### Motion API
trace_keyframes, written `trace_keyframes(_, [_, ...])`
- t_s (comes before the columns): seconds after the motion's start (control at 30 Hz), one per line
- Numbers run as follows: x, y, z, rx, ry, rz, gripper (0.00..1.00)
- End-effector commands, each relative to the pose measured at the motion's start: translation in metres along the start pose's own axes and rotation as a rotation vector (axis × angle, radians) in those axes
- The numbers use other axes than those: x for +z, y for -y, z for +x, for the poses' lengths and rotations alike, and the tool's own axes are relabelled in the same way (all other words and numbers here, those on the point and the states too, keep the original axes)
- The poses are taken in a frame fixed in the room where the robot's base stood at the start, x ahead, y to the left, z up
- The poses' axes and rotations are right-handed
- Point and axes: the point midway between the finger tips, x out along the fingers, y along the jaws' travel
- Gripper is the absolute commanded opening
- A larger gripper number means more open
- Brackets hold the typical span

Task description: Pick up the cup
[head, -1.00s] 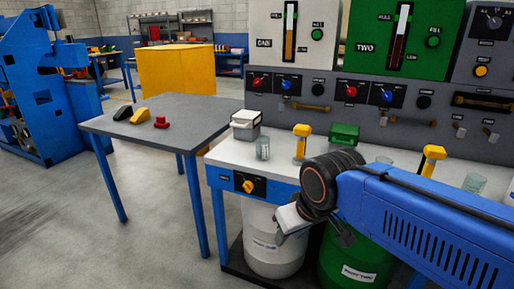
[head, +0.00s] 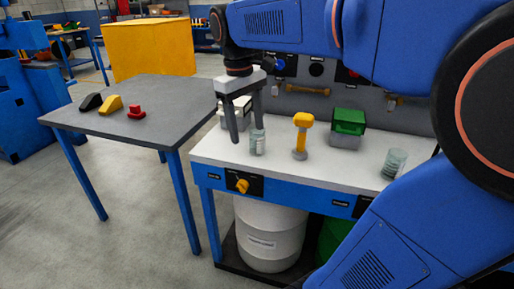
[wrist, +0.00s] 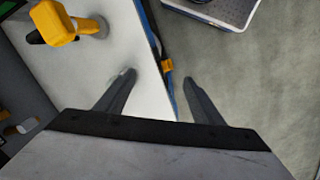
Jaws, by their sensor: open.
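In the wrist view my gripper (wrist: 158,77) straddles the bench's edge; the cup is not clearly visible there.
A grey table (head: 150,95) on the left holds red, yellow and black items. The bench front has a yellow knob (head: 242,186).

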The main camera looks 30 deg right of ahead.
Motion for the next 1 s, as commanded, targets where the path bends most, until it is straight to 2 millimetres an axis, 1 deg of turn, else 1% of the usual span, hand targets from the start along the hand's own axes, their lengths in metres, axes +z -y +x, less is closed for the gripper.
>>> trace_keyframes(0.03, [-0.013,-0.008,-0.007,-0.002,0.033,-0.010,0.62])
trace_keyframes(0.3, [-0.067,-0.049,-0.037,-0.025,0.203,-0.066,0.62])
trace_keyframes(0.5, [-0.098,-0.073,-0.049,-0.048,0.301,-0.095,0.62])
trace_keyframes(0.63, [-0.108,-0.081,-0.053,-0.058,0.336,-0.106,0.62])
trace_keyframes(0.77, [-0.111,-0.084,-0.052,-0.063,0.352,-0.111,0.62])
trace_keyframes(0.87, [-0.108,-0.084,-0.043,-0.064,0.354,-0.112,0.62])
trace_keyframes(1.0, [-0.099,-0.083,-0.021,-0.065,0.355,-0.111,0.62])
